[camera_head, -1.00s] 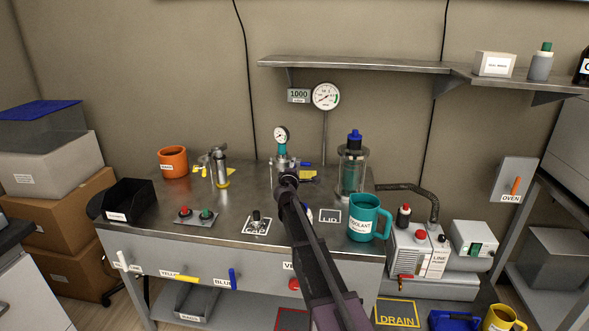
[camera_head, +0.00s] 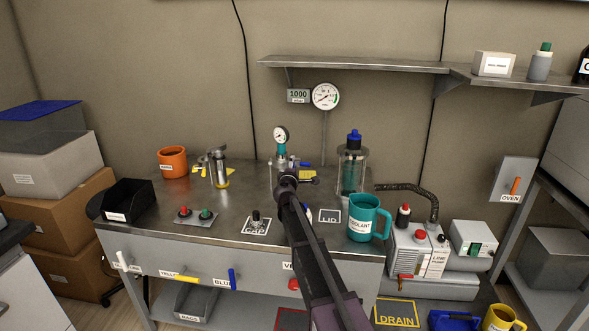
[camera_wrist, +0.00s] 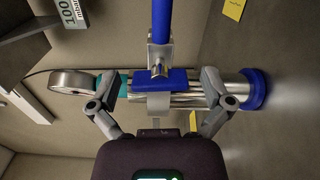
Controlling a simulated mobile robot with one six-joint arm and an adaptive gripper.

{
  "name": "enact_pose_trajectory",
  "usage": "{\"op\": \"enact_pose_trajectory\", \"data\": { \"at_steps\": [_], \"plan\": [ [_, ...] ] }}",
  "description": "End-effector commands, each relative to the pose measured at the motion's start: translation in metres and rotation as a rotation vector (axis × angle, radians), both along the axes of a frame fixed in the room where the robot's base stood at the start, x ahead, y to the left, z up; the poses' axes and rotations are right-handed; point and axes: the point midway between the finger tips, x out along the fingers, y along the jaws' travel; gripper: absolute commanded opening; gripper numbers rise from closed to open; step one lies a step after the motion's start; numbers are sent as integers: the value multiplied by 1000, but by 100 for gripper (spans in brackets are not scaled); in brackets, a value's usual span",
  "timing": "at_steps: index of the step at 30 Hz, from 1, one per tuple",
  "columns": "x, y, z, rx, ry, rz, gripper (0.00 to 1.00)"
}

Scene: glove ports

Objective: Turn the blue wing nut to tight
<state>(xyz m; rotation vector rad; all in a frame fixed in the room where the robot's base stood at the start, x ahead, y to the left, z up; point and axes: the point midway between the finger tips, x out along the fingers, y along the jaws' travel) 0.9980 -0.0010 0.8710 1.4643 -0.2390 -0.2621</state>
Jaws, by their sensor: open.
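In the wrist view a short blue block, apparently the blue wing nut (camera_wrist: 160,80), sits on a bright metal fitting. A blue bar (camera_wrist: 162,22) runs up from the fitting. My gripper (camera_wrist: 160,102) is open, with one finger on each side of the blue block and a gap to both. Nothing is held. In the head view my gripper (camera_head: 288,175) is at the gauge column (camera_head: 281,147) on the bench, and my arm hides most of the fitting. A small blue part (camera_head: 304,164) shows just right of it. The tight mark is not readable.
A round gauge (camera_wrist: 72,82) and a blue end cap (camera_wrist: 256,90) flank the fitting in the wrist view. On the bench (camera_head: 160,222) stand a glass vessel (camera_head: 352,172), a teal mug (camera_head: 365,217) and an orange mug (camera_head: 173,162).

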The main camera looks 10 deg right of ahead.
Motion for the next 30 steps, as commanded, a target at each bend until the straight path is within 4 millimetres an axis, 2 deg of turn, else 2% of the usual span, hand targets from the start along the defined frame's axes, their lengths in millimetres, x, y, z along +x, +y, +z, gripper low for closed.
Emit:
{"op": "enact_pose_trajectory", "data": {
  "at_steps": [8, 24, 30],
  "plan": [
    [-17, 5, 0, 0, 0, 0, 100],
    [-94, 29, 0, 0, 0, -1, 100],
    [-110, 35, 0, 0, 0, -1, 100]
  ]
}}
